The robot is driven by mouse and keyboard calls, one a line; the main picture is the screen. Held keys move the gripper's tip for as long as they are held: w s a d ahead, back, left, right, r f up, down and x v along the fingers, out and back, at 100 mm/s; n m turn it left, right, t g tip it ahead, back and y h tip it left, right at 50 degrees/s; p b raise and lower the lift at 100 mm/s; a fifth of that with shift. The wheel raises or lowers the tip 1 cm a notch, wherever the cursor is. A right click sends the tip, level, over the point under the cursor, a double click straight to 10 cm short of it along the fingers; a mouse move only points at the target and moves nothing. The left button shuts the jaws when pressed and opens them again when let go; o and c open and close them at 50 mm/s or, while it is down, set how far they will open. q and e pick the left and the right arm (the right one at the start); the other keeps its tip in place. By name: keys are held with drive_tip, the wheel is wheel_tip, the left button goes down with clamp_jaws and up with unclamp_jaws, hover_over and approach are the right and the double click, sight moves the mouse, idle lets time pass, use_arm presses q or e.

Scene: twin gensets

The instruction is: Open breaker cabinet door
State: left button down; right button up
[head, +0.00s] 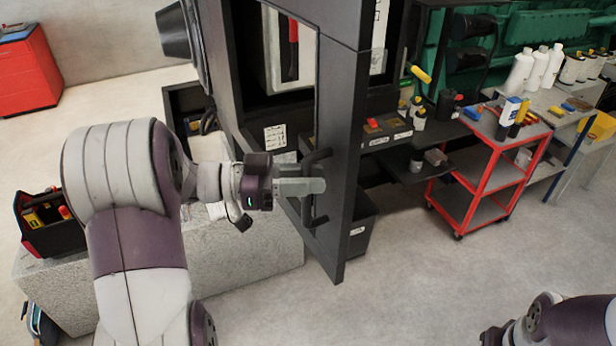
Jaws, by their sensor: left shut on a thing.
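The breaker cabinet door (345,150) is a tall dark panel in the middle of the head view. A dark bar handle (308,212) stands out from its lower part. My left gripper (311,187) is at the handle, with its pale fingers shut on the bar; the fingers hide the bar's middle. Inside the dark cabinet behind, a pale panel with a red-handled lever (292,45) shows. I cannot tell exactly how far the door stands from its frame. Only part of my right arm shows at the bottom right corner; its gripper is out of view.
A red trolley (477,188) with bottles on top stands right of the door, beside a grey bench. A pale stone-like block (240,262) and a black toolbox (50,228) are at lower left. A red cabinet (26,75) stands far left.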

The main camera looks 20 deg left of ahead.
use_arm(q)
drive_tip(key=shift+r, duration=0.1)
drive_tip(key=c, duration=1.1)
unclamp_jaws()
drive_tip(key=shift+a, duration=0.1)
drive_tip(key=b+v, duration=0.5)
drive_tip(key=v, duration=0.7)
drive_tip(key=shift+s+a, duration=0.1)
drive_tip(key=shift+a, duration=0.15)
